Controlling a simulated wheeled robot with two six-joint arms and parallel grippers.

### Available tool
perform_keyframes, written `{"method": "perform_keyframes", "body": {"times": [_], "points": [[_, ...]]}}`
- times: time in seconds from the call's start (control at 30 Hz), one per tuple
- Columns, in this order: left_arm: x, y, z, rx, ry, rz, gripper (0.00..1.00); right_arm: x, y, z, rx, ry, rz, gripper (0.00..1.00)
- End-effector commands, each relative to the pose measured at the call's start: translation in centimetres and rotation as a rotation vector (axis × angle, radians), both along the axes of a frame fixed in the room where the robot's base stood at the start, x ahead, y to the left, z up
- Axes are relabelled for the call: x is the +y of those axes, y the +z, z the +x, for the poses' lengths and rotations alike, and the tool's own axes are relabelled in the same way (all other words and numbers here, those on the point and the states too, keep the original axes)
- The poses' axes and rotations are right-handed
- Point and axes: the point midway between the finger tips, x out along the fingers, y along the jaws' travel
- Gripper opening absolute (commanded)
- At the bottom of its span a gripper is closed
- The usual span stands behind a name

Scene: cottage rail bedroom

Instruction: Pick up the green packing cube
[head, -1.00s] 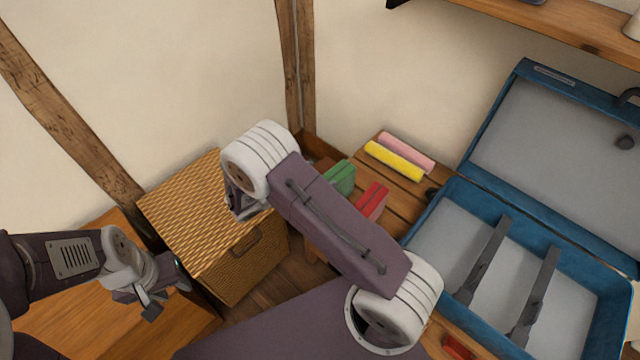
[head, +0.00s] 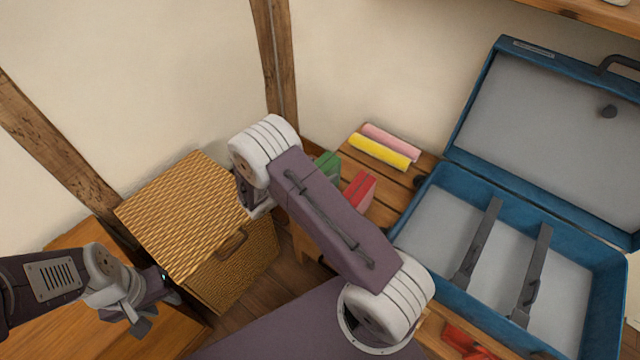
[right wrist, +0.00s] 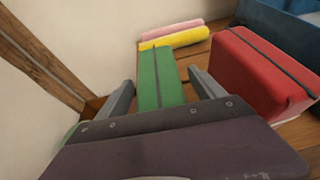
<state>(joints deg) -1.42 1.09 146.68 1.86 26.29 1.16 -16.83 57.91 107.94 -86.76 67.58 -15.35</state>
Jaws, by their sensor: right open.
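The green packing cube (head: 328,164) is on the slatted wooden bench, partly hidden behind my right arm in the head view. In the right wrist view the green packing cube (right wrist: 156,70) shows a dark stripe along its top and lies in line with the gap between my right fingers. My right gripper (right wrist: 161,78) is open, one finger to each side of the cube's line; I see no contact. In the head view it is mostly hidden by its own wrist. My left gripper (head: 138,312) hangs over the wooden surface at lower left, away from the cube; its finger gap is unclear.
A red packing cube (right wrist: 262,72) stands close to the right of my right gripper. Yellow (head: 379,151) and pink (head: 391,142) rolls lie behind. An open blue suitcase (head: 408,240) is at right. A wicker chest (head: 185,215) stands left, a wall behind.

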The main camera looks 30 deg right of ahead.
Motion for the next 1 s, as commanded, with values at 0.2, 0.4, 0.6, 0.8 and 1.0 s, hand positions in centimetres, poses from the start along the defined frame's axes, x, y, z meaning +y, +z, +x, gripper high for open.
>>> {"method": "perform_keyframes", "body": {"times": [0.2, 0.4, 0.6, 0.8, 1.0], "points": [[0.0, -0.1, 0.0, 0.0, 0.0, 0.0, 0.36, -0.6, -0.2, 0.2, 0.0, 0.001, 0.0, 0.78], [0.0, -0.1, 0.0, 0.0, 0.0, 0.0, 0.36, -0.5, -0.2, 0.2, 0.0, 0.0, 0.0, 0.39], [0.0, -0.1, 0.0, 0.0, 0.0, 0.0, 0.36, -0.5, -0.2, 0.2, 0.0, 0.0, 0.0, 0.0], [0.0, -0.1, 0.0, 0.0, 0.0, 0.0, 0.36, -0.5, -0.1, 0.2, -0.001, 0.0, -0.001, 0.0], [0.0, 1.5, 0.0, 0.0, 0.0, 0.0, 0.36, -0.5, 3.4, 0.3, -0.005, 0.0, 0.001, 0.0]]}}
